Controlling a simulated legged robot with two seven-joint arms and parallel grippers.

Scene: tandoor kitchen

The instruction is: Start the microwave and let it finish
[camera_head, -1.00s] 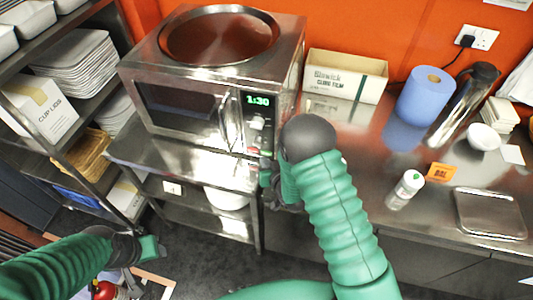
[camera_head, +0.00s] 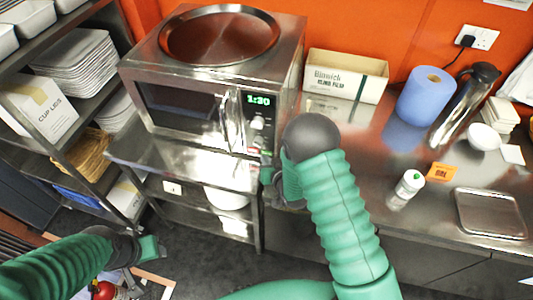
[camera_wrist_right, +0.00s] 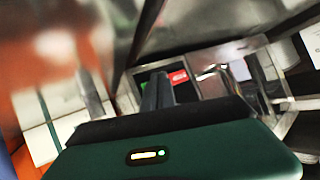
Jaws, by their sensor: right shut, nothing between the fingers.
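The steel microwave (camera_head: 180,110) stands on a steel shelf unit at the left, its door shut. Its green display (camera_head: 258,100) reads what looks like 1:30. Pale controls (camera_head: 257,124) sit below the display, right of the door handle (camera_head: 225,122). My right gripper (camera_head: 268,172) is shut and empty, close to the lower right of the microwave's front. My own arm partly hides it, and I cannot tell whether it touches the panel. The right gripper (camera_wrist_right: 157,92) also shows in the right wrist view. My left gripper (camera_head: 152,247) hangs low at the left, away from the microwave; its jaws are unclear.
A steel counter (camera_head: 350,150) runs to the right, holding a film box (camera_head: 345,75), a blue roll (camera_head: 426,95), a flask (camera_head: 465,105), a white-capped bottle (camera_head: 410,184) and a tray (camera_head: 490,213). A rack of trays (camera_head: 80,68) stands at the left.

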